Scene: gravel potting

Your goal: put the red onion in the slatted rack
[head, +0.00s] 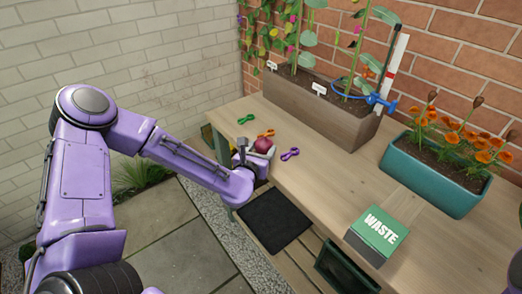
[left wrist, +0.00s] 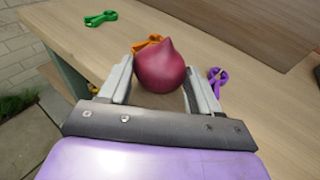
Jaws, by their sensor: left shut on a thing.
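The red onion (head: 264,145) is between the fingers of my left gripper (head: 260,151), near the bench's left end. In the left wrist view the onion (left wrist: 160,68) sits pointed end up between the two grey fingers of the left gripper (left wrist: 158,72), which is shut on it. I cannot tell whether the onion touches the bench top. A slatted wooden surface (head: 297,262), likely the slatted rack, shows low at the bench's front, partly hidden. My right gripper is not in view.
Green (head: 246,119), orange (head: 266,133) and purple (head: 289,154) clips lie around the onion. A green WASTE box (head: 378,235), teal flower planter (head: 425,181) and brown trough (head: 318,112) stand farther right. The middle bench top is clear.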

